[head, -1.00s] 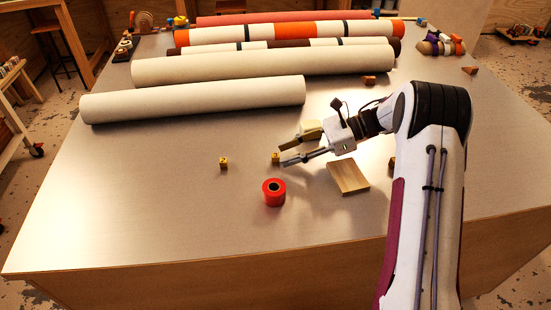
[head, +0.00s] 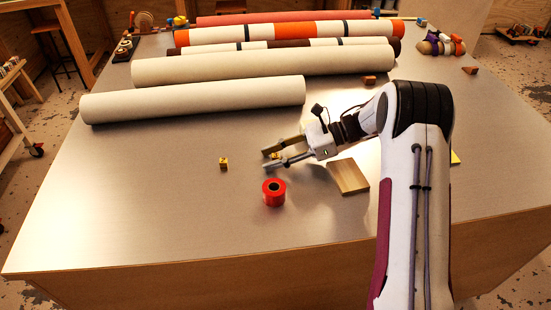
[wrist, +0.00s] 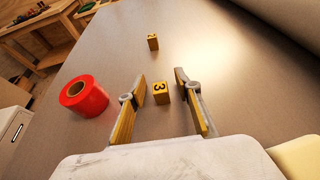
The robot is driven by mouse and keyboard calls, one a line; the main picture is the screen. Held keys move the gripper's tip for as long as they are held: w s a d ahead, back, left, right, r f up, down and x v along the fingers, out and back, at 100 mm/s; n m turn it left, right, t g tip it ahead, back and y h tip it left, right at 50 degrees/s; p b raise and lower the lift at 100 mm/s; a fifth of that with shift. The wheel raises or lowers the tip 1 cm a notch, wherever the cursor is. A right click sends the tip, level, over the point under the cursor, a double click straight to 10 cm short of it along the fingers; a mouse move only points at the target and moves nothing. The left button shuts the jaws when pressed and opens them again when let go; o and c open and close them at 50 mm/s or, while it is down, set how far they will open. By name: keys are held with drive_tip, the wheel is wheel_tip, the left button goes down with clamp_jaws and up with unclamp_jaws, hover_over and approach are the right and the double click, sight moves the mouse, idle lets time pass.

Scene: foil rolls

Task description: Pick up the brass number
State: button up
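Two small brass-yellow number blocks stand on the table. One, marked 3 (wrist: 161,93), sits between the fingers of my gripper (wrist: 160,78) in the wrist view, with a gap on both sides. In the head view it is mostly hidden by my gripper (head: 267,161). The other block, marked with what looks like a 2 (wrist: 152,41), stands beyond the fingertips in the wrist view. It is left of my gripper in the head view (head: 223,163). My gripper is open, its fingers low over the table.
A red tape roll (head: 274,192) stands close in front of my gripper. A flat wooden block (head: 348,176) lies to the right. A long beige roll (head: 195,100) lies behind, with more rolls beyond it. The table's left front is clear.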

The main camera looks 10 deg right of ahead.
sight(273, 155)
clamp_jaws()
drive_tip(key=shift+r, duration=5)
